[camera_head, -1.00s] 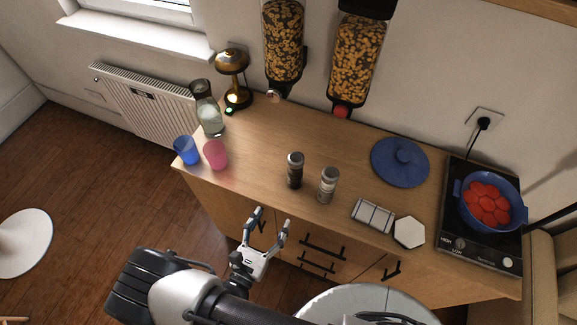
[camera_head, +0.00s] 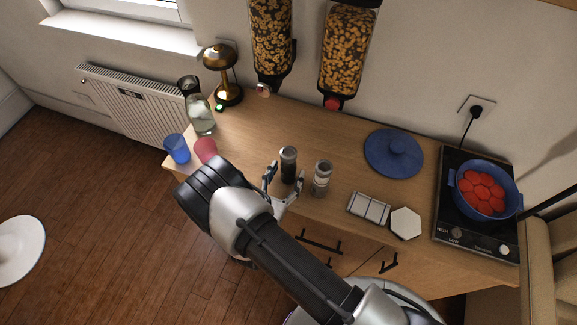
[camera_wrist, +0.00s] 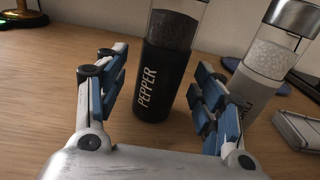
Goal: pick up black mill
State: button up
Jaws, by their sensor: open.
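The black mill (camera_head: 288,165) stands upright on the wooden counter. In the wrist view the black mill (camera_wrist: 167,68) reads "PEPPER" and stands between and just beyond my fingers. My gripper (camera_head: 284,183) is open at the counter's front side, with its fingers pointing at the mill. In the wrist view my gripper (camera_wrist: 158,88) has one finger on each side of the mill's lower body. I cannot tell whether the right finger touches it.
A grey-white salt mill (camera_head: 321,179) stands close to the right, behind my right finger in the wrist view. Pink (camera_head: 205,149) and blue (camera_head: 177,148) cups stand left. A white rack (camera_head: 369,208) and hexagonal coaster (camera_head: 405,222) lie right. A blue lid (camera_head: 393,153) lies behind.

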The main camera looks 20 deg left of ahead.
jog(key=shift+w+d, duration=0.15)
jog(key=shift+w, duration=0.9)
jog(key=c, duration=1.3)
